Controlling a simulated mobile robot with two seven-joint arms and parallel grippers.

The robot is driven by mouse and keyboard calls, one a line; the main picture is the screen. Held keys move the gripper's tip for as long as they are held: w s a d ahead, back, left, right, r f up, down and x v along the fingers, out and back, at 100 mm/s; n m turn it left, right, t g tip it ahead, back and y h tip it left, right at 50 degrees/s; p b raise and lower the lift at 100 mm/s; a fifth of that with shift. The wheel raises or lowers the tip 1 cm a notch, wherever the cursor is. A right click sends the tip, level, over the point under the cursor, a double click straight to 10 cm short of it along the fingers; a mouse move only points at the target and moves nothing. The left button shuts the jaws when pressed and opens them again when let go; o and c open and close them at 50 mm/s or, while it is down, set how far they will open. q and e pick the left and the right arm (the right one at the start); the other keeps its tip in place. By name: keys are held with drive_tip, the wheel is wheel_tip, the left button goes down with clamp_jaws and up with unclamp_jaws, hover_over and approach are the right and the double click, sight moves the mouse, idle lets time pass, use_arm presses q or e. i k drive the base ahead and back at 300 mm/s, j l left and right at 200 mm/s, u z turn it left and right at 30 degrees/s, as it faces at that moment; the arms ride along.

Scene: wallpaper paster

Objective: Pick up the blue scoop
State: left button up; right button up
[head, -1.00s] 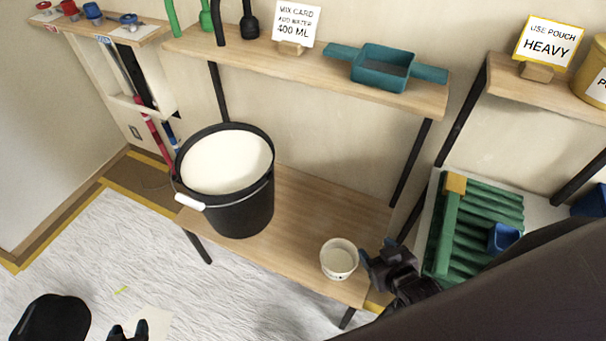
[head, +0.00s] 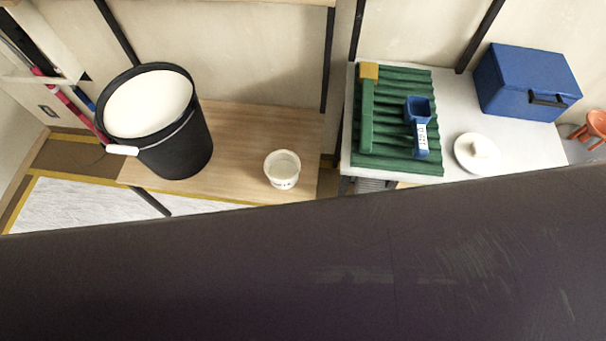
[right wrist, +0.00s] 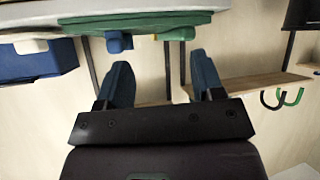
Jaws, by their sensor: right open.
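The blue scoop (head: 418,109) lies on the green ridged rack (head: 393,150). Its square cup is toward the back and its handle, with a white label, points to the front. In the right wrist view a blue end (right wrist: 118,41), probably the scoop's, shows at the rack's edge. My right gripper (right wrist: 160,62) is open and empty in that view, its two blue fingers apart and clear of the blue end. The head view does not show the right gripper. My left gripper is in neither current view.
A green tool with a yellow end (head: 368,100) lies on the rack, left of the scoop. A white lid (head: 470,160) and a blue box (head: 525,85) stand to the right. A black bucket (head: 180,145) and a small white tub (head: 282,172) stand on the wooden shelf. My dark arm crosses the foreground.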

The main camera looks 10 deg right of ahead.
sight(418, 112)
drive_tip(key=z, duration=1.15)
drive_tip(key=j, duration=1.25)
